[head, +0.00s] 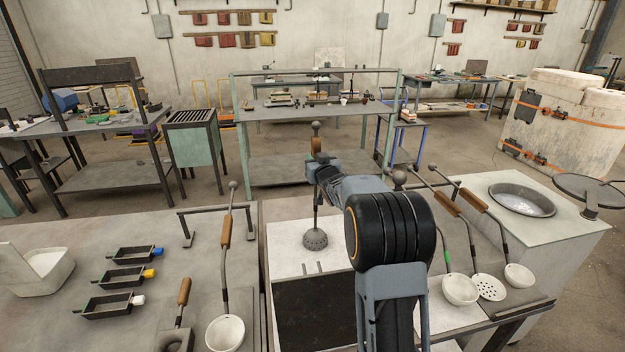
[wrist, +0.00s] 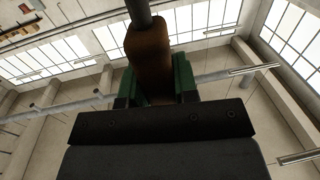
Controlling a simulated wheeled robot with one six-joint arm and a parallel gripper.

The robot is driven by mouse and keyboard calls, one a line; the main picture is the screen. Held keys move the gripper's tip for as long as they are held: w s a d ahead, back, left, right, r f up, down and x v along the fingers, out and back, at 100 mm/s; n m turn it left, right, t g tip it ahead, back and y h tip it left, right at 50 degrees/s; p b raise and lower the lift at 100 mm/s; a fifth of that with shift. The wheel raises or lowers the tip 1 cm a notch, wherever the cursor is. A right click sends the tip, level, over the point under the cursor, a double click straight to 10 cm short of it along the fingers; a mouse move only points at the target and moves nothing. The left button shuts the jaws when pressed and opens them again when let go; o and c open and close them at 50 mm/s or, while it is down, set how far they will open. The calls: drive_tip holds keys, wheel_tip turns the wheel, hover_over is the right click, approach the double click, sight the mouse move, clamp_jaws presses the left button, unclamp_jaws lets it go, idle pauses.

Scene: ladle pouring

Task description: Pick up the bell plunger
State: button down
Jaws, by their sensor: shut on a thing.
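The bell plunger is a long dark rod with a brown grip, a ball at its top end and a grey, holed bell head (head: 315,239) at its lower end. It hangs nearly upright over the white-topped block (head: 285,243). I cannot tell whether the bell touches the block. My gripper (head: 319,170) is shut around the brown grip, below the ball. In the wrist view the brown grip (wrist: 149,50) sits between the green finger pads of my gripper (wrist: 155,85). Part of the block is hidden behind my arm.
A ladle (head: 225,332) leans on the left bench (head: 80,235) beside several small moulds. White-bowled ladles (head: 460,289) and a perforated skimmer (head: 489,287) rest on the right. A round pan (head: 521,199) of metal sits at the far right. A work table (head: 290,112) stands behind.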

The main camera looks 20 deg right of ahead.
drive_tip(key=shift+r, duration=0.25)
wheel_tip(320, 180, up, 18)
drive_tip(key=p, duration=0.5)
drive_tip(key=shift+f, duration=0.1)
idle(0.5)
